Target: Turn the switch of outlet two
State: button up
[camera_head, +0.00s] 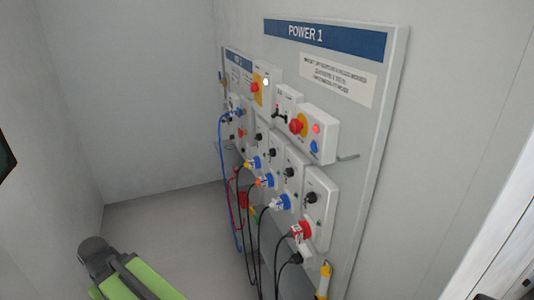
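A row of white outlet boxes with black rotary switches runs along the panel. The nearest box has a switch (312,198) above a red plug (301,230). Part of my green and dark grey arm (140,279) shows at the lower left, away from the panel. My gripper is not visible.
The grey panel (372,110) headed "POWER 1" (307,34) carries a box with a red button (297,126). Another box has a yellow-backed knob (257,87). Black and blue cables hang in front. Grey floor (165,225) lies open left of the panel.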

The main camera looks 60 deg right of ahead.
aim_at(272, 152)
jog(key=u, duration=0.05)
jog(key=i, duration=0.9)
jog(key=z, duration=0.1)
